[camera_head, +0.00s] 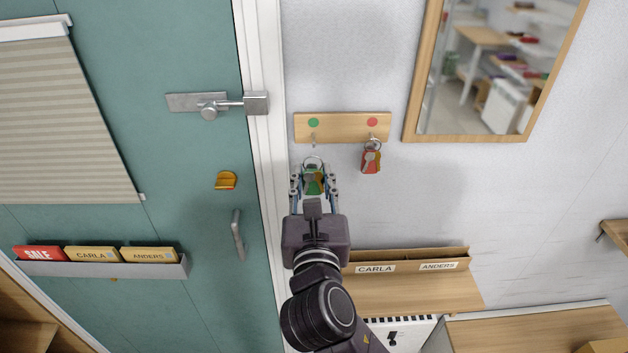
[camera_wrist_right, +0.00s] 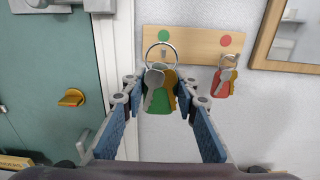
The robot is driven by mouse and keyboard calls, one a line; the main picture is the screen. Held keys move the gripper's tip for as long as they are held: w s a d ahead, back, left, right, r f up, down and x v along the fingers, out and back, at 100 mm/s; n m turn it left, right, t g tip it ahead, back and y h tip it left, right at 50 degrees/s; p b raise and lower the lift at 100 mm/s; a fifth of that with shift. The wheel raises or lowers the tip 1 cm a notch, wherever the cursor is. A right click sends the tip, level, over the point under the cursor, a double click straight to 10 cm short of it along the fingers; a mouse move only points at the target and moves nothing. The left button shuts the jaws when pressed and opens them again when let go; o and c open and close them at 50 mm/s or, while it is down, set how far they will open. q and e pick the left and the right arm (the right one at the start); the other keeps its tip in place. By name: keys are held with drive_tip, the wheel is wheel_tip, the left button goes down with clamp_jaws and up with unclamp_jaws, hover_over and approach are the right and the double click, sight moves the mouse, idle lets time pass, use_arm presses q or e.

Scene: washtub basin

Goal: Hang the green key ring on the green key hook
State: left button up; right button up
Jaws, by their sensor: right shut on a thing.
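The green key ring (camera_head: 313,183), with a green tag, metal keys and a wire ring, is between the fingers of my right gripper (camera_head: 314,180), which is shut on it. The green key hook (camera_head: 313,139) hangs below the green dot on a wooden wall board, just above the ring in the head view. In the right wrist view the key ring (camera_wrist_right: 161,90) hangs upright, and its wire loop overlaps the green hook (camera_wrist_right: 163,53). I cannot tell whether the loop is around the hook or in front of it. My left gripper is not in view.
The wooden board (camera_head: 343,128) also has a red-dot hook holding a red key ring (camera_head: 371,158), close to the right. A teal door (camera_head: 190,150) with a latch stands left, a mirror (camera_head: 410,120) right. A labelled wooden holder (camera_head: 460,256) is below.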

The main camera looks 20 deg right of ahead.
drive_tip(key=w, duration=0.1)
drive_tip(key=w+d, duration=0.1)
drive_tip(key=shift+w+d+f, duration=0.25)
drive_tip(key=shift+w+f, duration=0.1)
drive_tip(key=shift+w, duration=0.05)
drive_tip(key=shift+w+r, duration=0.1)
drive_tip(key=shift+w, duration=0.1)
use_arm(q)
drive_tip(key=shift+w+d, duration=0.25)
use_arm(e)
drive_tip(key=shift+w+d+f, duration=0.25)
drive_tip(key=shift+w+f, duration=0.05)
drive_tip(key=shift+w, duration=0.6)
drive_tip(key=shift+w+d+f, duration=0.2)
drive_tip(key=shift+w+f, duration=0.05)
drive_tip(key=shift+w, duration=0.6)
drive_tip(key=shift+w+d+f, duration=0.25)
drive_tip(key=shift+w+f, duration=0.05)
drive_tip(key=shift+w, duration=0.6)
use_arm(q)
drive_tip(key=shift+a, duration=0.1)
use_arm(e)
drive_tip(key=o, duration=1.2)
